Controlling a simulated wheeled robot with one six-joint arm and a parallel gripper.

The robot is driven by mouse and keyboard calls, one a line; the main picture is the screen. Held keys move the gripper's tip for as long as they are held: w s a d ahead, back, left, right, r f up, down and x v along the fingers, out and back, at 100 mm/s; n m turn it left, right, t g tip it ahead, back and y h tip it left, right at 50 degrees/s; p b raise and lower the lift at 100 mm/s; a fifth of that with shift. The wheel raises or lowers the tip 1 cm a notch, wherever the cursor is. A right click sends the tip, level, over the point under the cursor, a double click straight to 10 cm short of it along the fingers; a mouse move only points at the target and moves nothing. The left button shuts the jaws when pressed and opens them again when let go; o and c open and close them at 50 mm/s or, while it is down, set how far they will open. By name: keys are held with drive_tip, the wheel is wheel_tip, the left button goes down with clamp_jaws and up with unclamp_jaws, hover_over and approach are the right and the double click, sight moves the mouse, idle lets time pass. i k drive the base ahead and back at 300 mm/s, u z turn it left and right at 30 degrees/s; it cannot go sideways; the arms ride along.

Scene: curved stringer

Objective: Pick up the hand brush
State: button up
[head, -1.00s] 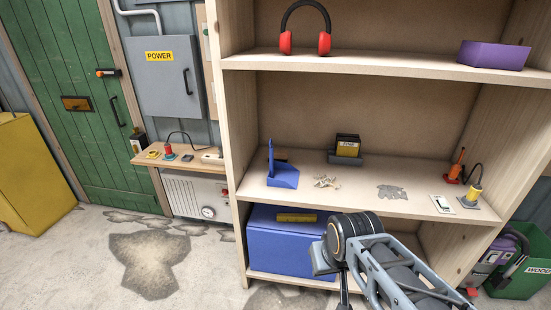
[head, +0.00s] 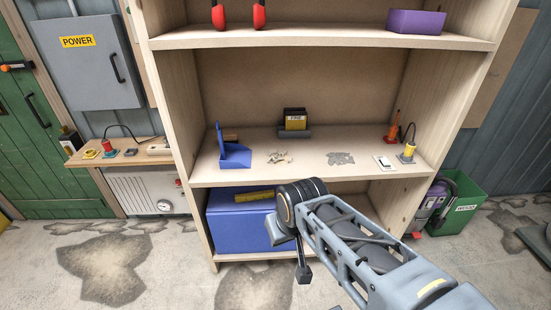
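No hand brush shows clearly. On the middle shelf, a blue dustpan-like piece (head: 235,156) with an upright part stands at the left. A small brown item (head: 231,136) shows partly behind it; I cannot tell whether it is the brush. My arm reaches in from the lower right, in front of the lower shelf. A dark end part, which looks like my gripper (head: 304,273), hangs below the arm's front joint, well apart from the shelf items. Its fingers are too small and hidden to read.
The wooden shelf unit (head: 187,205) holds a box of cards (head: 294,121), pale scraps (head: 279,157), a grey patch (head: 340,158) and an orange tool (head: 391,128). A blue bin (head: 235,222) sits on the bottom shelf. A green crate (head: 457,207) stands at right. The floor at left is open.

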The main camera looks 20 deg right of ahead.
sight(232, 137)
drive_tip(key=k, duration=0.6)
drive_tip(key=u, duration=0.65)
drive_tip(key=i, duration=1.8)
drive_tip(key=z, duration=0.7)
drive_tip(key=i, duration=0.65)
drive_tip(key=z, duration=0.5)
